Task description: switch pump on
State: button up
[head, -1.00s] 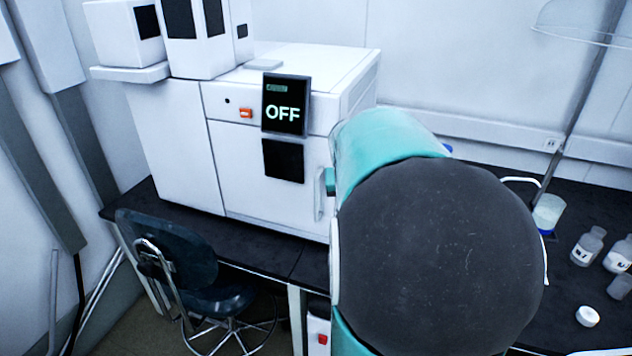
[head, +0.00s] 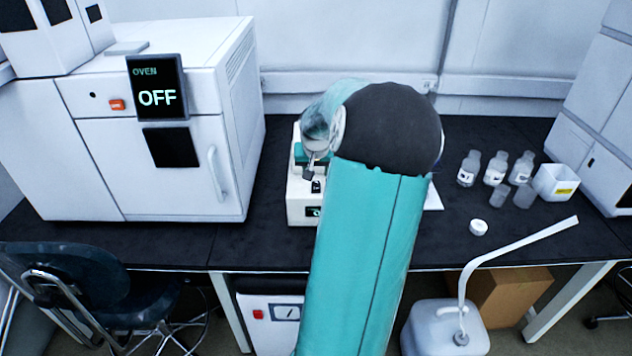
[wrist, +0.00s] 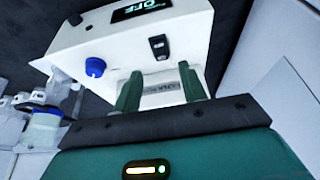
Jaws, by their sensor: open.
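A cream bench unit (head: 300,210), which I take for the pump, stands on the black bench, partly hidden behind my arm. In the wrist view the unit (wrist: 85,57) shows upside down, with a dark display (wrist: 147,8) reading OFF. A small black rocker switch (wrist: 158,47) and a blue knob (wrist: 95,67) are on the same face. My gripper (wrist: 160,68) is open and empty, its two green fingers apart. The fingers point towards the unit, with the switch showing just beyond and between their tips. I cannot tell whether they touch the unit.
A white oven (head: 185,190) with an OFF display stands left. Several bottles (head: 495,168) and a white box (head: 556,183) stand right. Under the bench are a box with a red switch (head: 258,314), a jug (head: 445,328) and a carton (head: 510,295). A chair (head: 75,285) stands front left.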

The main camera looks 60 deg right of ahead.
aim_at(316, 185)
jog(key=x, duration=0.7)
jog(key=shift+c, duration=0.2)
